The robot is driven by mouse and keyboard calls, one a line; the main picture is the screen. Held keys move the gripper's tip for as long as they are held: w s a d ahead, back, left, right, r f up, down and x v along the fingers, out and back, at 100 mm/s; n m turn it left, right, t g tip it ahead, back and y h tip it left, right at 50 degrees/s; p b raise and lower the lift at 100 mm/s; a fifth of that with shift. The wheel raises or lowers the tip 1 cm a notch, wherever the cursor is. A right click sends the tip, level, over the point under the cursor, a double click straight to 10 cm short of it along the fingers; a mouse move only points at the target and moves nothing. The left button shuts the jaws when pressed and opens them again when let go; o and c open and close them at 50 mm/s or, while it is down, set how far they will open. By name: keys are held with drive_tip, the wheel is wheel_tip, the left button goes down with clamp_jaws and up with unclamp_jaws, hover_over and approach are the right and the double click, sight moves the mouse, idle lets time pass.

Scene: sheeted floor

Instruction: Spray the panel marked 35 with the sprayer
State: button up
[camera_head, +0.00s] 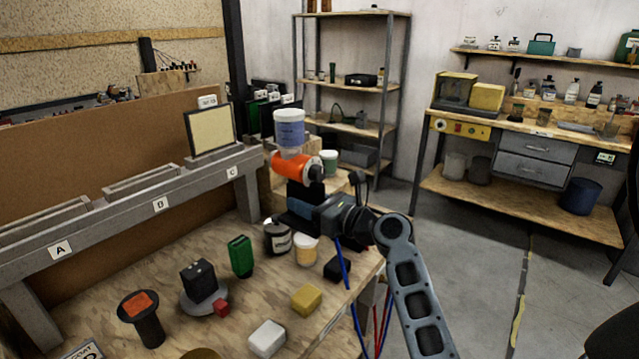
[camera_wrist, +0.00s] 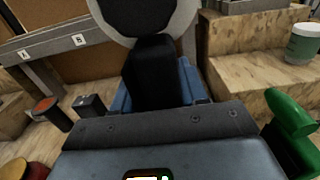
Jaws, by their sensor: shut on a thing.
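The sprayer (camera_head: 294,165) has an orange body, a black handle and a blue and white cup on top. My gripper (camera_head: 305,203) is shut on its black handle and holds it upright above the right end of the bench. In the wrist view the sprayer's black handle (camera_wrist: 152,72) stands between the blue fingers, and its upper part is cut off. A cream panel (camera_head: 211,130) in a dark frame stands at the C end of the grey rack, left of the sprayer. A small white tag (camera_head: 207,101) sits on its top; its number is too small to read surely.
The grey rack (camera_head: 120,210) has places labelled A, B and C; A and B hold no upright panel. Jars, a green bottle (camera_head: 240,257), a yellow block (camera_head: 306,299) and a white block (camera_head: 267,338) crowd the bench. Shelves (camera_head: 352,85) stand behind; floor is open at right.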

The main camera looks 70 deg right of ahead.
drive_tip(key=w+a, duration=0.3)
drive_tip(key=a, duration=0.9)
drive_tip(key=shift+r, duration=0.15)
drive_tip(key=shift+o, duration=0.3)
clamp_jaws()
drive_tip(key=b, duration=0.3)
drive_tip(key=shift+f+t+h, duration=0.3)
drive_tip(key=shift+t, duration=0.1)
drive_tip(key=s+d, duration=0.2)
drive_tip(key=d, duration=0.7)
drive_tip(key=s+d+r, duration=0.1)
drive_tip(key=s+d, duration=0.2)
drive_tip(key=d, duration=0.7)
drive_tip(key=shift+d+r, duration=0.2)
drive_tip(key=shift+d, duration=0.1)
